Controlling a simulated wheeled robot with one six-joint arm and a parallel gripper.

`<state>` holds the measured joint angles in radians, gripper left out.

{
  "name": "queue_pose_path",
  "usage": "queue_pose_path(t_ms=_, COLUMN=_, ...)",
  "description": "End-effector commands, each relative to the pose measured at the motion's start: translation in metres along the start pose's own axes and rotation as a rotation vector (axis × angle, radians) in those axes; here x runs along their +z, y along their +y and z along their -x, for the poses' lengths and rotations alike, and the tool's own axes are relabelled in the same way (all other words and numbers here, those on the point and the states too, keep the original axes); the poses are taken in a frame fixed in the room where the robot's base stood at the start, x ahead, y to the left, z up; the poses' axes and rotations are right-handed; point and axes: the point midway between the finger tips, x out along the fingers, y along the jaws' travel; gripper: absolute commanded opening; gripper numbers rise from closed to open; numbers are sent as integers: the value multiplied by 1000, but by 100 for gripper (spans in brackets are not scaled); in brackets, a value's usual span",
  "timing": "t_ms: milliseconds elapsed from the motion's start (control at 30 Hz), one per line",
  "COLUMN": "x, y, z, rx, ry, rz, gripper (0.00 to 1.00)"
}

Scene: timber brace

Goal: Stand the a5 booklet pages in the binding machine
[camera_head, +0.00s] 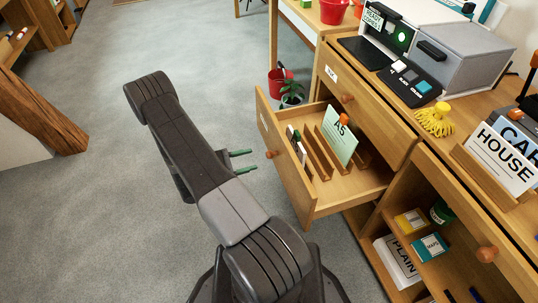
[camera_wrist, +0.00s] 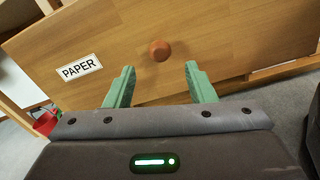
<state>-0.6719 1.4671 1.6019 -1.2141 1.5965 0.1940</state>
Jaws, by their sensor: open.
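A pale green sheet or stack marked "A5" (camera_head: 339,142), with an orange tab on top, stands in a wooden slot inside the open drawer (camera_head: 325,203).
The drawer front carries a "PAPER" label (camera_wrist: 79,69). Other thin items (camera_head: 296,146) stand in the drawer's left slots. A yellow coiled object (camera_head: 436,119) and a "HOUSE" card (camera_head: 503,158) are on the counter.

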Motion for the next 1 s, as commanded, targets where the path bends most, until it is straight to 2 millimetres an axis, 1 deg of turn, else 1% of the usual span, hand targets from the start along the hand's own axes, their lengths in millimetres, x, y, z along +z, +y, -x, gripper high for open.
queue_pose_path(t_ms=33, x=-1, y=-1, z=-11, rx=-4, ry=-1, rz=0, gripper=50)
queue_pose_path(t_ms=200, x=-1, y=-1, z=-42, rx=-5, ry=-2, rz=0, gripper=50)
queue_pose_path(t_ms=300, x=-1, y=-1, z=-57, rx=-4, ry=-1, rz=1, gripper=50)
queue_pose_path(t_ms=433, x=0, y=0, z=-72, rx=-3, ry=0, rz=0, gripper=50)
queue_pose_path(t_ms=600, x=0, y=0, z=-82, rx=-1, ry=0, rz=0, gripper=50)
queue_pose_path(t_ms=900, x=0, y=0, z=-84, rx=0, ry=1, rz=0, gripper=50)
queue_pose_path(t_ms=933, x=0, y=0, z=-84, rx=0, ry=1, rz=0, gripper=48)
queue_pose_path(t_ms=967, x=0, y=0, z=-84, rx=0, ry=1, rz=0, gripper=42)
queue_pose_path(t_ms=1000, x=0, y=0, z=-84, rx=0, ry=1, rz=0, gripper=34)
